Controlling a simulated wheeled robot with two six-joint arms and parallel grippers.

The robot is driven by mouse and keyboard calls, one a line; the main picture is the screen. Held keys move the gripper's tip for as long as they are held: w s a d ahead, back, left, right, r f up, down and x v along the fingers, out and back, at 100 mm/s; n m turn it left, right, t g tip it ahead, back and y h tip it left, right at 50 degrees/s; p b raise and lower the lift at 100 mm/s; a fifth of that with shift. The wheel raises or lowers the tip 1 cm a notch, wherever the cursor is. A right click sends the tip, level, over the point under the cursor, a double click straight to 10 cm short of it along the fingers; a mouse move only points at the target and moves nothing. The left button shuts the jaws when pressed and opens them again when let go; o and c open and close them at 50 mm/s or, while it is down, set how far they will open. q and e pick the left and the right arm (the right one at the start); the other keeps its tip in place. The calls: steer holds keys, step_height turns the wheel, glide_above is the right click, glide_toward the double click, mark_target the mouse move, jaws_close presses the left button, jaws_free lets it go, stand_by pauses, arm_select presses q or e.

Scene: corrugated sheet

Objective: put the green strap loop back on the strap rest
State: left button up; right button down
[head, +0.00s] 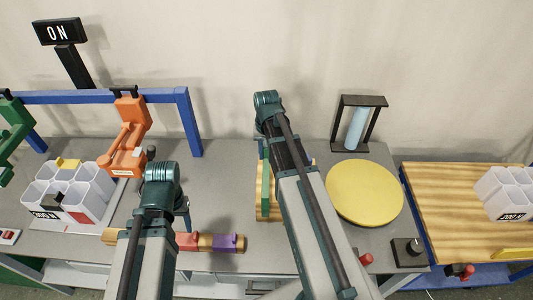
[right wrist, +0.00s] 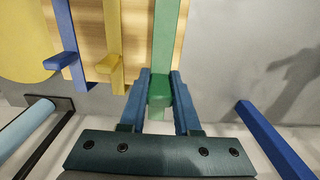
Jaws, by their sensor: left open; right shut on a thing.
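My right gripper (right wrist: 159,88) is shut on a green block at the end of the green strap loop (right wrist: 166,35) in the right wrist view. The green strip runs from the jaws over a light wooden board (right wrist: 140,45), beside a yellow strip (right wrist: 82,15) and a blue strip (right wrist: 62,25), each with a small tab. I cannot tell whether this board is the strap rest. In the head view the board (head: 264,207) and green strip (head: 265,174) show beside my right arm, which hides that gripper's tips. My left gripper (head: 186,218), partly hidden, is open above the bench.
A yellow disc (head: 364,194) and a blue cylinder in a black frame (head: 355,128) stand to the right. A coloured bar (head: 215,242) lies near my left gripper. White cups (head: 90,190) and an orange clamp-like part (head: 128,140) are left. A blue rail (head: 190,125) rises behind.

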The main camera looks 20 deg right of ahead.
steer(key=shift+f+b, duration=2.45)
steer(key=shift+f, duration=0.4)
steer(key=c, duration=0.5)
jaws_free()
steer(key=shift+c, duration=0.2)
steer(key=shift+o, duration=0.2)
steer(key=o, duration=0.4)
steer(key=shift+c, duration=0.2)
steer(key=shift+r+p, duration=2.95)
steer(key=shift+r, duration=0.1)
